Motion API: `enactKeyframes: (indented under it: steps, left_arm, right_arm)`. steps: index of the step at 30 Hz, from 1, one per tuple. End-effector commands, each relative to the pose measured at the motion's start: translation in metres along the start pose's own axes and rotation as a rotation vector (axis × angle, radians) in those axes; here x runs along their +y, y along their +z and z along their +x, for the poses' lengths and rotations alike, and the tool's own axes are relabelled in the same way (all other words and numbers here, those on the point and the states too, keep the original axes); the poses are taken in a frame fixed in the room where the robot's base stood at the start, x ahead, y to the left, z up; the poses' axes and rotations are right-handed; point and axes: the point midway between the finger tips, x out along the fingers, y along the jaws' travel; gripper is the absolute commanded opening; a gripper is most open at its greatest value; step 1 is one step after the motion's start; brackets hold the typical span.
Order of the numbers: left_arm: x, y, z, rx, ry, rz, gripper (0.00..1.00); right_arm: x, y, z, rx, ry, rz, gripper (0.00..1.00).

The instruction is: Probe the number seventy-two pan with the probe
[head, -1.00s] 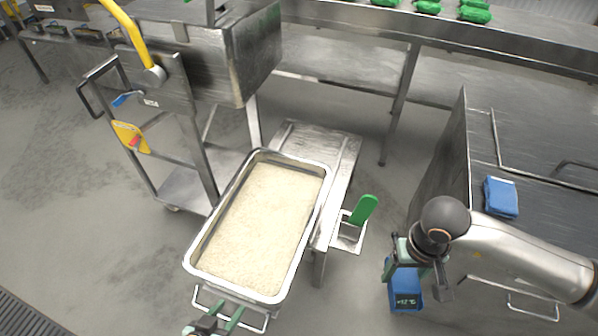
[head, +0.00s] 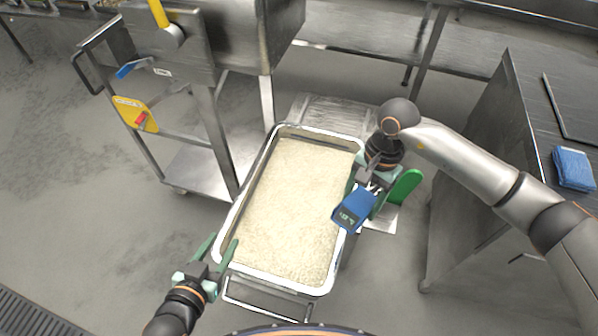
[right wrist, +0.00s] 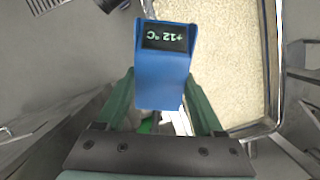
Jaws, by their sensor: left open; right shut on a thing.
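The pan (head: 239,202) is a deep steel tray filled with pale rice, standing on a low steel stand; I see no number on it. The probe is a blue thermometer (head: 354,209) with a dark display, reading +12 °C in the right wrist view (right wrist: 165,60). My right gripper (head: 366,190) is shut on the probe beside the pan's right rim. No probe tip shows in the rice. My left gripper (head: 217,262) is open at the pan's near left corner, its green fingers close to the rim; I cannot tell if they touch it.
A green-handled tool (head: 405,186) stands at the right of the stand, partly behind my right gripper. A steel cart with a yellow tag (head: 135,113) is at the left. A blue cloth (head: 573,167) lies on the steel counter at right.

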Motion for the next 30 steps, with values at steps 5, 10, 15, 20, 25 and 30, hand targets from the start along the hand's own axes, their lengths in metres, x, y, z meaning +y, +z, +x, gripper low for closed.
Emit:
enactKeyframes:
  steps: [5,10,15,20,25,30]
  left_arm:
    - [0.000,-0.017,0.021,0.228,0.001,0.066,0.50]
    - [0.003,-0.041,0.021,0.409,0.004,0.117,0.50]
    - [0.007,-0.060,0.014,0.563,0.007,0.160,0.50]
    - [0.011,-0.071,0.006,0.659,0.010,0.187,0.50]
    - [0.013,-0.079,0.000,0.710,0.011,0.201,0.50]
    - [0.014,-0.086,-0.005,0.741,0.012,0.210,0.50]
  right_arm:
    - [-0.070,-0.018,0.036,-0.156,-0.155,0.508,0.14]
    - [-0.122,-0.024,0.046,-0.267,-0.334,0.890,0.14]
    - [-0.164,-0.026,0.051,-0.336,-0.510,1.168,0.14]
    - [-0.190,-0.026,0.051,-0.369,-0.630,1.326,0.14]
    - [-0.202,-0.025,0.050,-0.383,-0.689,1.402,0.14]
    - [-0.203,-0.025,0.050,-0.385,-0.699,1.416,0.14]
